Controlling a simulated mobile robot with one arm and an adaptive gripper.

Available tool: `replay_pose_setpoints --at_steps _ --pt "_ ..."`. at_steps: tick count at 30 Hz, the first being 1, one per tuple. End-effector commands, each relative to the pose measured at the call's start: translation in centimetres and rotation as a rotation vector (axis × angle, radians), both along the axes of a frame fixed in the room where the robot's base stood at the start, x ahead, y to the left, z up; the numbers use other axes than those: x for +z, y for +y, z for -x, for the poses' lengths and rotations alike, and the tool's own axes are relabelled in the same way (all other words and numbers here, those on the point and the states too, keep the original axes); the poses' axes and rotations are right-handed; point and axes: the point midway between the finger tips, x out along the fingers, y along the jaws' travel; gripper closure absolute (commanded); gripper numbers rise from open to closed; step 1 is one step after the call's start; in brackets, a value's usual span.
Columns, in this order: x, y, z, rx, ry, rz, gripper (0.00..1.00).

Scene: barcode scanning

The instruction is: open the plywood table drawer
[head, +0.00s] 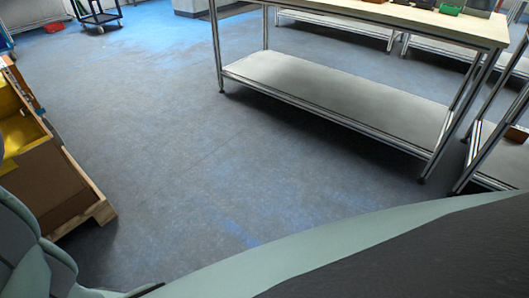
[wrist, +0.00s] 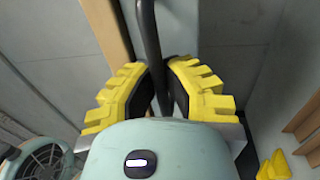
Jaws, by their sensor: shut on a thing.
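In the wrist view, my gripper (wrist: 157,78) has two yellow ribbed fingers with dark pads. They are shut on a dark bar handle (wrist: 150,35), which runs up from between them to the top edge. A light plywood strip (wrist: 108,28) stands just left of the handle, next to grey panels. The drawer front cannot be made out clearly, nor how far the drawer is open. The head view shows neither my gripper nor the handle.
In the head view, a metal-framed table (head: 340,107) with a grey lower shelf stands at the upper right. A wooden crate (head: 60,190) with yellow bins is at the left. A dark cart (head: 97,18) is far back. The blue-grey floor (head: 180,130) between them is clear.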

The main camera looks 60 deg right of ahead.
Motion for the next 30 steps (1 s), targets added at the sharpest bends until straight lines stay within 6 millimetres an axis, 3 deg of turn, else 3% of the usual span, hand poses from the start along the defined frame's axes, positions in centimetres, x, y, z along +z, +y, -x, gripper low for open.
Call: replay_pose_setpoints --at_steps 8,14,20,30 --pt "0.0 -0.1 0.0 -0.001 0.0 -0.001 1.0" --pt "-0.2 -1.6 0.1 -0.005 0.003 0.003 1.0" --pt "-0.2 -5.3 0.4 -0.005 -0.001 0.001 1.0" --pt "-0.3 -13.8 1.0 -0.008 0.003 0.003 1.0"
